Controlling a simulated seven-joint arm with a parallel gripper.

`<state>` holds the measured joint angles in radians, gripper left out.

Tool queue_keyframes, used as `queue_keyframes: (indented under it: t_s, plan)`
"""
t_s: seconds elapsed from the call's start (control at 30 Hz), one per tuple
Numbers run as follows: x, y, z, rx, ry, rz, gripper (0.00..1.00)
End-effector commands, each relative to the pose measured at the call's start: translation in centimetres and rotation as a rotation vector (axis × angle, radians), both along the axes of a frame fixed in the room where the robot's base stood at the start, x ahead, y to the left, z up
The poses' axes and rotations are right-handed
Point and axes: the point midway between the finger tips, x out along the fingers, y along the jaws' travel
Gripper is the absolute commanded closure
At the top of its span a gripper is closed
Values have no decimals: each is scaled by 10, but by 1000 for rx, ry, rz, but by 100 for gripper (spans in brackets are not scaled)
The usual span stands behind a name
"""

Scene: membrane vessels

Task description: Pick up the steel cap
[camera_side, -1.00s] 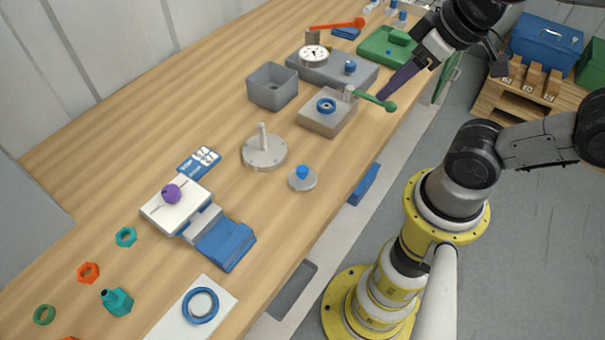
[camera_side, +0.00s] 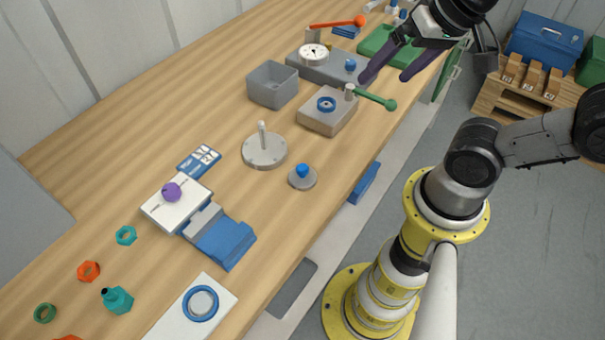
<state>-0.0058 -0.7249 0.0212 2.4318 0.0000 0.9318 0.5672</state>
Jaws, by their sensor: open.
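A flat grey disc with a blue knob on top (camera_side: 302,177), which looks like the steel cap, lies on the wooden bench near its front edge. My gripper (camera_side: 384,79) is at the upper right, with its two dark purple fingers apart and nothing seen between them. It is above the far part of the bench, well away from the cap, near the grey block with the green-handled lever. Nothing covers the cap.
A round steel flange with an upright pin (camera_side: 264,151) stands just left of the cap. A tan block with a blue ring (camera_side: 328,119), a green lever (camera_side: 378,100) and a grey open box (camera_side: 272,86) stand beyond. A blue-and-grey stand (camera_side: 225,243) is nearer. Bench around the cap is clear.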

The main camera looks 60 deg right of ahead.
Motion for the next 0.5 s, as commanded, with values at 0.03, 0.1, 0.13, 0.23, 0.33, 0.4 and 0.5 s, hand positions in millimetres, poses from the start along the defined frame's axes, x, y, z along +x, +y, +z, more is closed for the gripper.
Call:
queue_keyframes:
  t_s: [0.03, 0.1, 0.13, 0.23, 0.33, 0.4, 0.5]
  plan:
    - [6, 2, 2, 49, 19, -85, 0]
    - [16, 6, 4, 121, 49, -214, 0]
    - [20, 9, 4, 149, 66, -268, 0]
    - [37, 19, 4, 234, 125, -448, 0]
    - [56, 34, -2, 296, 198, -624, 0]
    - [71, 48, -10, 319, 256, -740, 0]
    - [89, 73, -29, 311, 339, -861, 0]
